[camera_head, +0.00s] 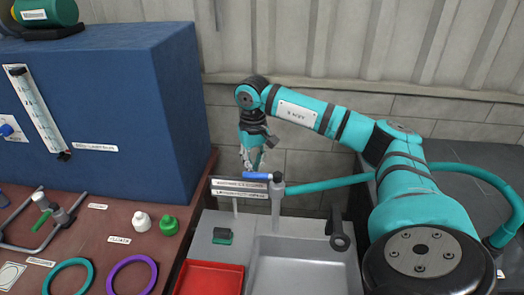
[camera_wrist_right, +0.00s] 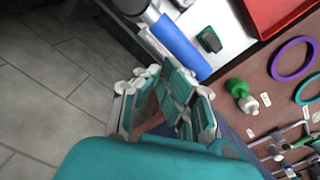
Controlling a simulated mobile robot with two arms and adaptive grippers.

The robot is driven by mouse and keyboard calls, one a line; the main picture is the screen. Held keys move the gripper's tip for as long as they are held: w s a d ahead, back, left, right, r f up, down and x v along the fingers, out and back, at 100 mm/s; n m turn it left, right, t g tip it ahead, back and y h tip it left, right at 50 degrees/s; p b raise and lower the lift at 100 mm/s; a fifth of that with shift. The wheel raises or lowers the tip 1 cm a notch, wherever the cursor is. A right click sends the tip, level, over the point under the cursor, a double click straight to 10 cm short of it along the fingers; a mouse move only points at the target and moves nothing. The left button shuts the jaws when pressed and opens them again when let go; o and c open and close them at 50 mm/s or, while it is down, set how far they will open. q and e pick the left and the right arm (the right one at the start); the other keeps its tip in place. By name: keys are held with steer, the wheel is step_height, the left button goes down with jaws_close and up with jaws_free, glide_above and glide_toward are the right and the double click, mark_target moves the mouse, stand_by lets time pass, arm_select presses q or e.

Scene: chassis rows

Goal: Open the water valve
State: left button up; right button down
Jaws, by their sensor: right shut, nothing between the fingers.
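The water valve is a grey upright post (camera_head: 277,208) at the back of the sink with a blue lever (camera_head: 257,176) pointing left from its top. The blue lever also shows in the wrist view (camera_wrist_right: 180,45), just beyond my fingers. My right gripper (camera_head: 252,163) points down just behind the lever, near its middle and left part. Its fingers (camera_wrist_right: 172,98) are closed together with nothing between them. I cannot tell whether they touch the lever. My left gripper is not in view.
A grey sink (camera_head: 300,268) lies in front of the post. White label plates (camera_head: 238,190) stand just left of it. A tall blue cabinet (camera_head: 130,95) stands left of my gripper. A red tray (camera_head: 208,280) and a green block (camera_head: 222,236) are nearby. A wall is behind.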

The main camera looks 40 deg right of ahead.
mark_target(252, 173)
steer(key=shift+a, duration=0.1)
steer(key=shift+s+a, duration=0.6)
steer(key=shift+a, duration=0.05)
steer(key=shift+s+a, duration=0.4)
steer(key=shift+a, duration=0.2)
steer(key=shift+s+a, duration=0.6)
steer(key=shift+s, duration=0.05)
steer(key=shift+f, duration=0.1)
